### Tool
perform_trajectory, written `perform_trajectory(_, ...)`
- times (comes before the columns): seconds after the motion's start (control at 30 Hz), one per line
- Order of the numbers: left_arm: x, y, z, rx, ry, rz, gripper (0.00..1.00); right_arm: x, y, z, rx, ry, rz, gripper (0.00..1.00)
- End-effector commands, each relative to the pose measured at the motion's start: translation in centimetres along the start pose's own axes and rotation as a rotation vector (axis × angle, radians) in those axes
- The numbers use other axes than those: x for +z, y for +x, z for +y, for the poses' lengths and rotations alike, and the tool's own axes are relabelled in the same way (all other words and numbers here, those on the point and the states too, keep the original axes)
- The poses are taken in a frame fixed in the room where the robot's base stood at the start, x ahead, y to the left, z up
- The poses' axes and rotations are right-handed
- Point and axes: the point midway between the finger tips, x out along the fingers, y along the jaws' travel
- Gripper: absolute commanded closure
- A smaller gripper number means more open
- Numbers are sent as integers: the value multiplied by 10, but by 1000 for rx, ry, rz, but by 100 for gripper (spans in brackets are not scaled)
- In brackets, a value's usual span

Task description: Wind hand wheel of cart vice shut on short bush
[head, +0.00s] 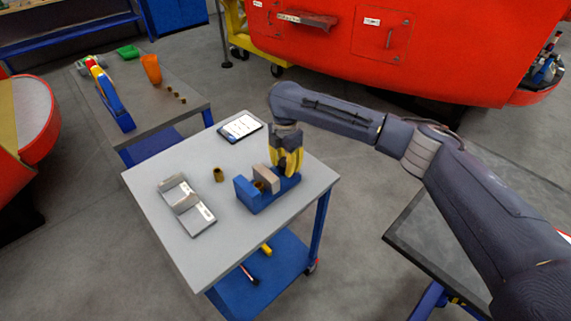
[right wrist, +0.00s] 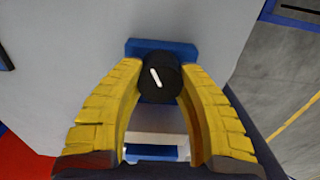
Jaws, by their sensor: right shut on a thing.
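The blue cart vice (head: 248,199) stands on the grey cart top, with a tan jaw block (head: 264,178). A brass bush (head: 260,186) shows between its jaws, partly hidden; I cannot tell whether both jaws touch it. My right gripper (head: 287,172) points down at the vice's right end, its yellow fingers shut on the hand wheel. In the right wrist view the hand wheel (right wrist: 160,77) is a black round knob with a slanted white mark, between the two fingertips (right wrist: 160,82). In the head view the fingers hide the wheel. My left gripper is not in view.
Another brass bush (head: 218,175) stands on the cart top (head: 160,238) left of the vice. A grey angled fixture (head: 203,219) lies at the left and a tablet (head: 241,126) at the back. A second table (head: 185,113) with several bushes and an orange cup (head: 151,69) stands behind.

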Motion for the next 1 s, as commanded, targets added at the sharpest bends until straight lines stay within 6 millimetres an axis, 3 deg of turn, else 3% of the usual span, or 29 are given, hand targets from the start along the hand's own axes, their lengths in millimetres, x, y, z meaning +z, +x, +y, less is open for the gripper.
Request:
perform_trajectory(0.5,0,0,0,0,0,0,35,-1,0,1,-1,386,2,93)
perform_trajectory(1.0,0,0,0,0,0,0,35,-2,1,2,-2,516,5,95)
